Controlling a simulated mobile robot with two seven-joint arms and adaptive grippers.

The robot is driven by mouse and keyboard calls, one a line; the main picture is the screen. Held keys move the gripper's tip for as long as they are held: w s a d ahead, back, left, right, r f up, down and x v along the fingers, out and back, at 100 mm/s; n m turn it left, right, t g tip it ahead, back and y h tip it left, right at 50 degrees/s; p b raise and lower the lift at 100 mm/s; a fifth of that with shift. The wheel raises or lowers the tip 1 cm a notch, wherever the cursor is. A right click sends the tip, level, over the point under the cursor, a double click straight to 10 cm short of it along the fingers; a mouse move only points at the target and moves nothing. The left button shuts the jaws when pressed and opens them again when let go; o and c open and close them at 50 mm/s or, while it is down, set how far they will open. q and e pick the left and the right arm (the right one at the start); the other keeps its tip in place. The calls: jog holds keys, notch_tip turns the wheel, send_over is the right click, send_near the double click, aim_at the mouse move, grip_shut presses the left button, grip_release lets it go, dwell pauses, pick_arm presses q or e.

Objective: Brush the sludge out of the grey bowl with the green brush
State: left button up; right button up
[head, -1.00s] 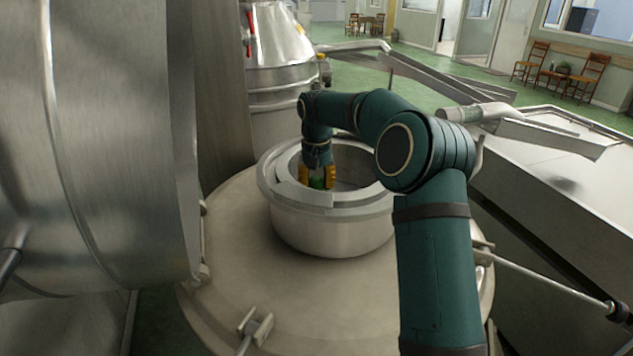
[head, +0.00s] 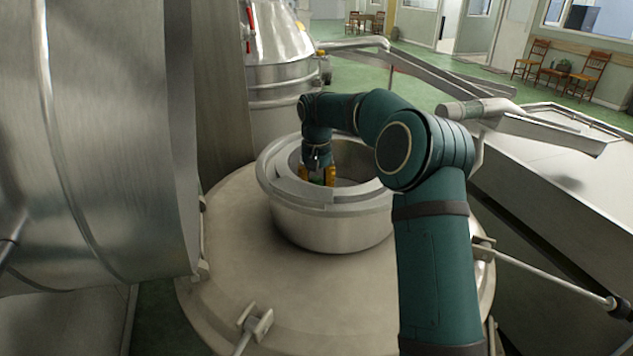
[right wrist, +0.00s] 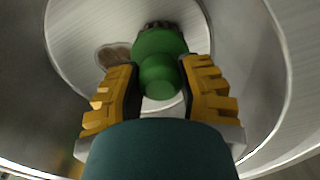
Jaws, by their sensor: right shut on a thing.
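The grey bowl (head: 330,232) is a deep metal bowl with a wide rim, standing on a large round metal lid. My right gripper (head: 318,178) reaches down inside the bowl, its yellow fingers partly hidden by the near rim. In the right wrist view it is shut on the green brush (right wrist: 158,62), with the dark bristles pointing at the bowl's floor. I cannot tell whether the bristles touch the floor. A brown patch of sludge (right wrist: 114,55) lies on the floor just left of the brush. My left gripper is not in view.
A big steel drum (head: 110,140) fills the left side. A conical steel vessel (head: 280,60) stands behind the bowl. A metal chute (head: 550,135) and a broad grey surface (head: 560,175) lie to the right. Wooden chairs (head: 590,72) stand far back.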

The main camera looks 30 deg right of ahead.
jog(key=shift+f, duration=0.2)
jog(key=shift+d, duration=0.1)
jog(key=shift+s+d+r+p, duration=0.15)
jog(key=shift+d+p, duration=0.15)
jog(key=shift+d, duration=0.3)
jog(key=shift+s+d+r+p, duration=0.15)
jog(key=shift+d+p, duration=0.15)
jog(key=shift+d, duration=0.25)
jog(key=shift+s+d+f+p, duration=0.15)
jog(key=shift+d+p, duration=0.1)
jog(key=shift+d, duration=0.35)
jog(key=shift+s+d+p, duration=0.1)
jog(key=shift+d+p, duration=0.15)
jog(key=shift+d, duration=0.35)
jog(key=shift+s+d+f, duration=0.1)
jog(key=shift+s+d, duration=0.05)
jog(key=shift+d, duration=0.4)
jog(key=shift+s+d+f, duration=0.1)
jog(key=shift+s+d, duration=0.05)
jog(key=shift+d, duration=0.35)
jog(key=shift+s+d+r, duration=0.1)
jog(key=shift+s+d, duration=0.1)
jog(key=shift+d, duration=0.6)
jog(key=shift+s+d, duration=0.15)
jog(key=shift+d, duration=0.6)
jog(key=shift+a, duration=0.1)
